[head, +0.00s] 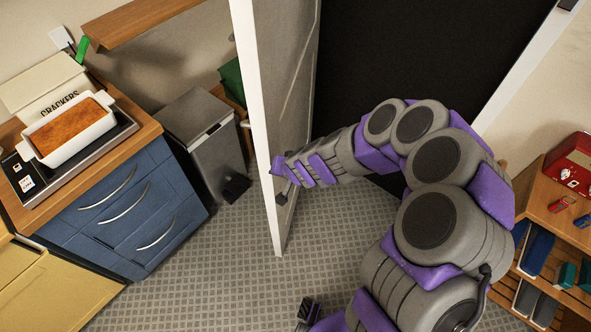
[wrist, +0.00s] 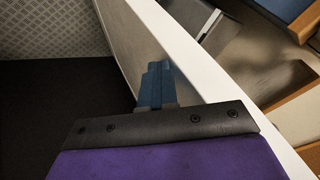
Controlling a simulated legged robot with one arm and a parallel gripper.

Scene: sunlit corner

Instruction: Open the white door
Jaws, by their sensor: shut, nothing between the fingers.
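The white door (head: 286,90) stands swung open, with its pale edge facing me and a dark opening to its right. In the wrist view the door (wrist: 185,50) runs diagonally past my fingers. My gripper (head: 280,168) is at the door's right-hand face, close to its free edge. A small grey handle (head: 284,195) shows just below it. In the wrist view the gripper (wrist: 157,82) is shut, its blue-grey fingers together and empty beside the door's face. I cannot tell whether they touch it.
A blue drawer cabinet (head: 125,215) with a baking dish (head: 68,128) on top stands left. A grey bin (head: 205,135) is left of the door. A wooden shelf (head: 540,210) stands right. Tiled floor (head: 235,270) is clear in front; the doorway (head: 420,50) is dark.

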